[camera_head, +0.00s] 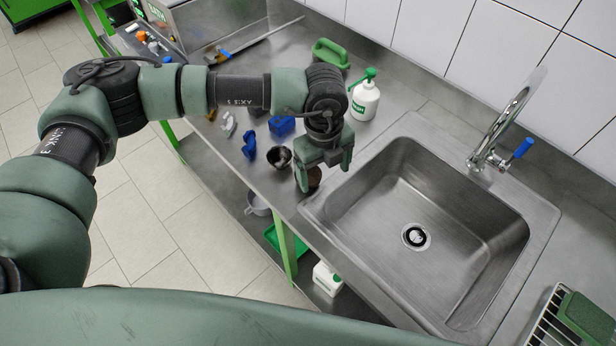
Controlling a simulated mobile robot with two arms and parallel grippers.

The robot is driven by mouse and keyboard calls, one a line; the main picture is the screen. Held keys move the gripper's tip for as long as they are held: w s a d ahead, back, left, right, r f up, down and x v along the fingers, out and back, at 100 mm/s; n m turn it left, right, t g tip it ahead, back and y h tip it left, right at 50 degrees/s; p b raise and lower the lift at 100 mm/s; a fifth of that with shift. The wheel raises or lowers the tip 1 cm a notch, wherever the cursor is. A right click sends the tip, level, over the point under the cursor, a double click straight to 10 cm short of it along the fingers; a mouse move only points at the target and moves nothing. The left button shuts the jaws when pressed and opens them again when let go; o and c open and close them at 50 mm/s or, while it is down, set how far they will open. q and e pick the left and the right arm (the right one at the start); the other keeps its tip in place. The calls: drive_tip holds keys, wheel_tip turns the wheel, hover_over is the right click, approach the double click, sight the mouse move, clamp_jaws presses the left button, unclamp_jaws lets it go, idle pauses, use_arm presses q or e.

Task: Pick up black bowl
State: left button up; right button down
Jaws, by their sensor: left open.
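A small black bowl (279,158) stands upright on the steel counter, near its front edge. My left gripper (320,175) points down just to the right of the bowl, beside the sink's left rim. Its fingers are apart. A small brownish round thing (314,177) shows partly between and behind the fingers; I cannot tell what it is or whether the fingers touch it. The black bowl is outside the fingers. My right gripper is not in view.
A steel sink (420,235) with a tap (500,130) lies to the right. A rack with a green sponge (588,318) is at lower right.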

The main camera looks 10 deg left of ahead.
use_arm(q)
drive_tip(key=shift+n+t+y, duration=0.3)
drive_tip(key=shift+n+y, duration=0.1)
drive_tip(key=shift+y, duration=0.3)
drive_tip(key=w+a, duration=0.1)
drive_tip(key=a, duration=0.1)
drive_tip(key=w+a, duration=0.1)
drive_tip(key=shift+a+f+p, duration=0.1)
drive_tip(key=shift+a+p, duration=0.2)
drive_tip(key=shift+a, duration=0.1)
drive_tip(key=f+p, duration=0.1)
drive_tip(key=f, duration=0.1)
drive_tip(key=f+p, duration=0.1)
drive_tip(key=f, duration=0.1)
drive_tip(key=w+f+p, duration=0.1)
drive_tip(key=f, duration=0.1)
drive_tip(key=shift+a+f, duration=0.1)
drive_tip(key=shift+a, duration=0.15)
drive_tip(key=shift+f, duration=0.25)
drive_tip(key=c, duration=1.3)
drive_tip(key=shift+c, duration=0.8)
drive_tip(key=shift+r, duration=0.1)
